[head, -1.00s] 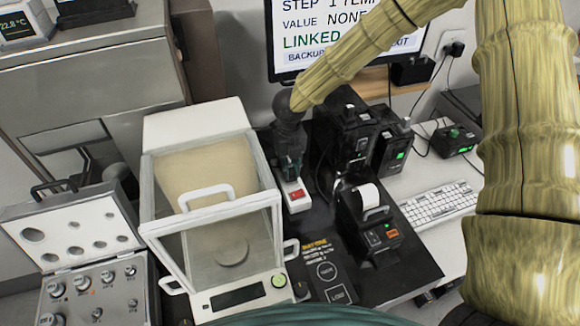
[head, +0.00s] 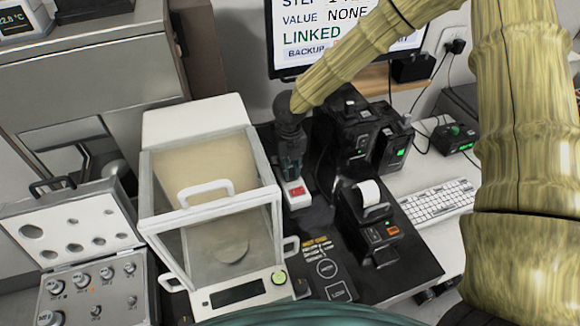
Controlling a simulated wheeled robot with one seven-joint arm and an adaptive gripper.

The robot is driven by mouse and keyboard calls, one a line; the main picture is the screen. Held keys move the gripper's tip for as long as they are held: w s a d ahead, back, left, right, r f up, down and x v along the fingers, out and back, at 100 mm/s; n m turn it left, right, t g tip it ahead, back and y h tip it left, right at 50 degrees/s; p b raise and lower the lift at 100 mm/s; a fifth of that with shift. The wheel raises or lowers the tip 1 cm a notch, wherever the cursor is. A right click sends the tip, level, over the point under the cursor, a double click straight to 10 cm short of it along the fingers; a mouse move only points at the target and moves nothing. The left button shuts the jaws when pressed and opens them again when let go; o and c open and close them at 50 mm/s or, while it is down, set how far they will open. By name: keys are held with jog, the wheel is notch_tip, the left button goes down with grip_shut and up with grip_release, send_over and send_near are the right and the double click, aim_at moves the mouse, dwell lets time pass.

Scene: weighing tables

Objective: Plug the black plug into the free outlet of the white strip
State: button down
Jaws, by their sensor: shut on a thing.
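My gripper (head: 292,172) points down at the back of the black table, right of the balance. It is shut, and its dark fingers merge with what they hold. The black plug cannot be made out apart from the fingers; it appears to be what is gripped. The white strip (head: 295,204) shows only its near end, with a red switch (head: 297,190), just below and in front of the fingertips. The rest of the strip and its outlets are hidden behind my gripper, so I cannot tell whether the plug touches an outlet.
A glass-doored balance (head: 208,200) stands close on the left. Black devices (head: 352,140) and a label printer (head: 368,222) stand close on the right. A weight case (head: 75,259) is at far left, a keyboard (head: 437,202) at right, and a monitor (head: 330,40) behind.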

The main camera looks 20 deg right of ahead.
jog(key=c, duration=1.3)
grip_release()
jog(key=shift+o, duration=0.2)
notch_tip(320, 180, up, 12)
